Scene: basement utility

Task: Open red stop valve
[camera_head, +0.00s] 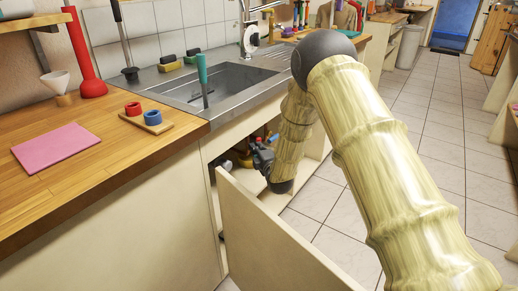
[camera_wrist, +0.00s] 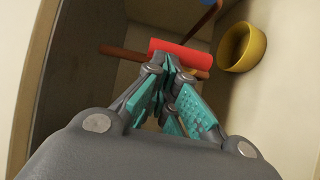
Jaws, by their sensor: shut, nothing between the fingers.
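The red stop valve's handle (camera_wrist: 185,51) shows in the wrist view as a red bar beside copper-coloured pipe (camera_wrist: 122,51). My gripper (camera_wrist: 170,66) is shut and empty, with its teal-padded fingertips just below the red bar in the picture. I cannot tell whether they touch it. In the head view my gripper (camera_head: 263,157) reaches into the open cabinet under the sink. A small red part (camera_head: 257,140) shows beside it there. The rest of the valve is hidden.
The sink (camera_head: 222,82) and wooden counter (camera_head: 100,165) are above. Tiled floor lies free at right.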

